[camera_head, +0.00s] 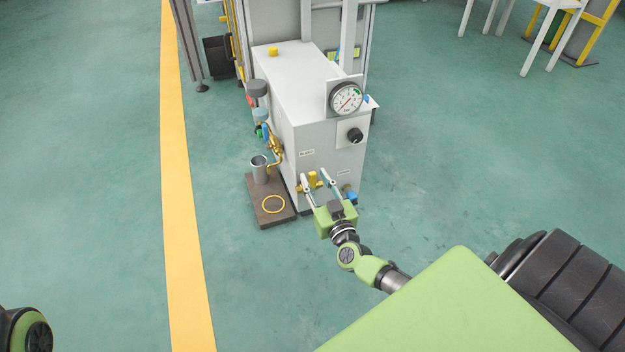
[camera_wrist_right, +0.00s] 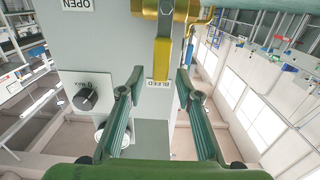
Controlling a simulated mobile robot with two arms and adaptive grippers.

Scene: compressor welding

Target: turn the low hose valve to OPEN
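The low hose valve is a brass body (camera_wrist_right: 180,10) with a yellow lever (camera_wrist_right: 161,58) on the compressor's front. In the head view, its yellow lever (camera_head: 313,178) shows low on the grey-white compressor cabinet (camera_head: 318,145). My right gripper (camera_head: 315,179) is open at the valve. In the right wrist view, the lever appears between the spread fingertips of the right gripper (camera_wrist_right: 158,80), with a gap on each side. An OPEN label (camera_wrist_right: 76,4) and a BLEED label (camera_wrist_right: 158,91) appear upside down near the valve. My left gripper is out of view.
A pressure gauge (camera_head: 346,98) and black knob (camera_head: 355,135) are above the valve. A blue part (camera_head: 351,197) is low at the right. A metal cup (camera_head: 259,170) stands on a brown board (camera_head: 268,213) at the left. The green floor (camera_head: 260,290) in front is clear.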

